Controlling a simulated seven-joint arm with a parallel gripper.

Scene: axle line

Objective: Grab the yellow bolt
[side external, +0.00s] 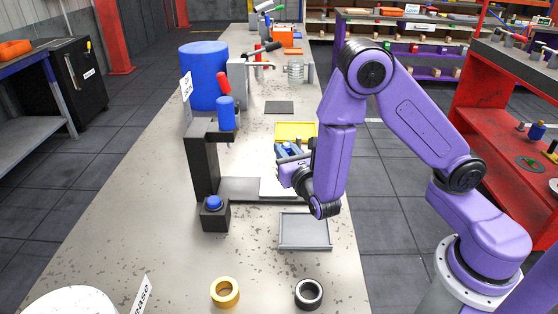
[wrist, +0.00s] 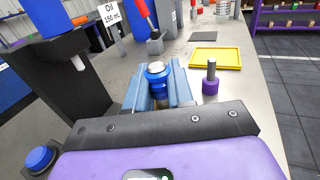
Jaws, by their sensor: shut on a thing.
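My gripper (side external: 289,153) is low over the bench beside the black press. In the wrist view, its two blue fingers (wrist: 160,92) are shut on a blue part with a silvery top (wrist: 157,70), which looks like a blue bolt. Its lower end is hidden between the fingers. A bolt with a purple head and grey shank (wrist: 210,80) stands upright just right of the fingers, apart from them. I see no yellow bolt in either view.
A yellow tray (wrist: 215,58) lies beyond the gripper, and a grey tray (side external: 305,231) on the near side. The black press (side external: 203,165) with a blue button (side external: 214,203) stands left. A yellow ring (side external: 225,292) and a black ring (side external: 309,293) lie near the front.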

